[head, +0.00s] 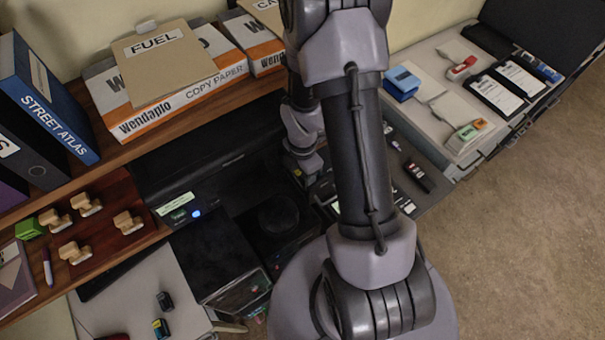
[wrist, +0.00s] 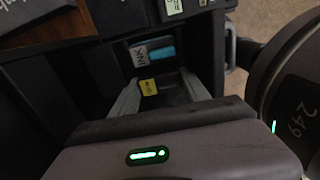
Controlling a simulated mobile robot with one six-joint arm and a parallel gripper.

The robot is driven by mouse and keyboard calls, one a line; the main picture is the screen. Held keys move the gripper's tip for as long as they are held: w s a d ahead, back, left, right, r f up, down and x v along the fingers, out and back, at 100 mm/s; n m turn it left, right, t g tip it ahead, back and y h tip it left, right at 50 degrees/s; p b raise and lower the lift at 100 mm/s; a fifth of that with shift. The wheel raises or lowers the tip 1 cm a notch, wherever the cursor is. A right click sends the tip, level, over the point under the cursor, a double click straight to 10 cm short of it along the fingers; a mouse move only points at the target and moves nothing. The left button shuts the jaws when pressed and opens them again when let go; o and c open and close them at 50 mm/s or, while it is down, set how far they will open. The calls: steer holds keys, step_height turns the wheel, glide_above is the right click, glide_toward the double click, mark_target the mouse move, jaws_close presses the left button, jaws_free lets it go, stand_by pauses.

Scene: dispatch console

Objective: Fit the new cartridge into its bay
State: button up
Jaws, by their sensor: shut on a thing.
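In the wrist view my gripper (wrist: 160,98) has its two pale fingers closed on the sides of a dark cartridge (wrist: 172,96) with a small yellow label. The cartridge's far end points at a dark recess in the black machine. A grey and blue part with lettering (wrist: 150,53) lies just beyond it. I cannot tell whether the cartridge is inside the bay or only in front of it. In the head view my gripper is mostly hidden behind my arm, and a small yellow patch shows beside it.
A black machine (head: 205,165) with a blue light stands under the wooden shelf. Two small dark items (head: 165,301) (head: 160,328) lie on the pale surface at lower left. Stamps (head: 74,252) and paper boxes (head: 185,95) fill the shelf. Open carpet (head: 530,200) lies at right.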

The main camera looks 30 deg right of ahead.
steer(key=o, duration=1.5)
steer(key=shift+c, duration=0.2)
